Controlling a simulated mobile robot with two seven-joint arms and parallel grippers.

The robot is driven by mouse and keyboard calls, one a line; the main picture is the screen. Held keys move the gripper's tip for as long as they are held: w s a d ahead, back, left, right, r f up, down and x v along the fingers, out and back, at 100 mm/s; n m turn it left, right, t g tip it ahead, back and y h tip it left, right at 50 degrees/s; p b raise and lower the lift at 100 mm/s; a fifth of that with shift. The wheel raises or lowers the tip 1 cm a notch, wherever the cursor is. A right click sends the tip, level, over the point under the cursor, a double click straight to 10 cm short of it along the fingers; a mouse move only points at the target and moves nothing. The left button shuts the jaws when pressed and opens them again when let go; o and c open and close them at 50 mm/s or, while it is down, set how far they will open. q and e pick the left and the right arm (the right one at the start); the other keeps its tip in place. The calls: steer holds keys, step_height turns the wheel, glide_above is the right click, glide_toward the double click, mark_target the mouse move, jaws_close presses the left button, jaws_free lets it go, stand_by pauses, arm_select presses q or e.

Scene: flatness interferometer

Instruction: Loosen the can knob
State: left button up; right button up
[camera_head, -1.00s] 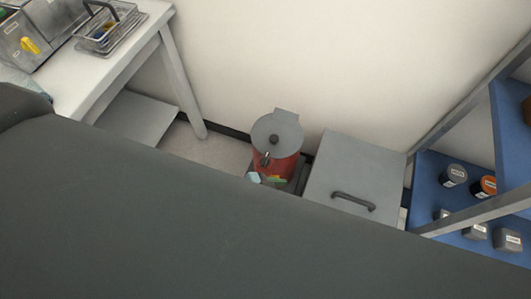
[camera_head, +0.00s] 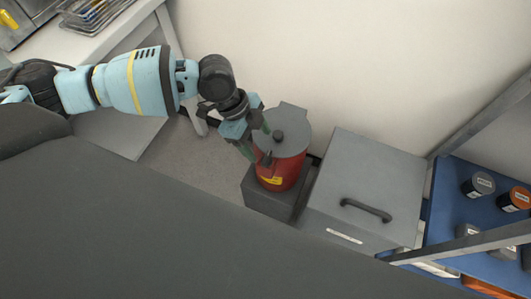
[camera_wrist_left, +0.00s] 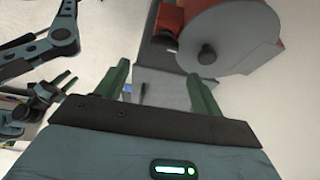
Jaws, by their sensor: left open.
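The red can (camera_head: 283,174) stands upright on a dark grey block, with a round grey lid (camera_head: 292,118) on top. A dark round knob (camera_head: 278,136) sits on the lid; it also shows in the left wrist view (camera_wrist_left: 207,54). A second dark fitting (camera_head: 264,159) sticks out from the can's front left side. My left gripper (camera_head: 256,137) is open and empty just left of the can, apart from the knob. In the left wrist view its fingers (camera_wrist_left: 160,90) stand below and left of the lid. What seems my right gripper (camera_wrist_left: 60,88) is small at the left there.
A grey box (camera_head: 365,185) with a dark handle stands right of the can. A blue shelf (camera_head: 450,200) with small pots and a grey post is at the right. A white table (camera_head: 110,45) is at the upper left. The wall is close behind the can.

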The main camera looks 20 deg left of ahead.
mark_target(266, 157)
arm_select(q)
steer(key=shift+a+f+b+x, duration=0.1)
steer(key=shift+a+b+x, duration=0.1)
steer(key=shift+x, duration=0.95)
steer(key=shift+a+f+b+x, duration=0.1)
steer(key=shift+b+x, duration=0.05)
steer(key=shift+x, duration=1)
steer(key=shift+a+b+x, duration=0.15)
steer(key=shift+b+x, duration=0.05)
steer(key=shift+x, duration=0.95)
steer(key=shift+w, duration=0.2)
steer(key=c, duration=1)
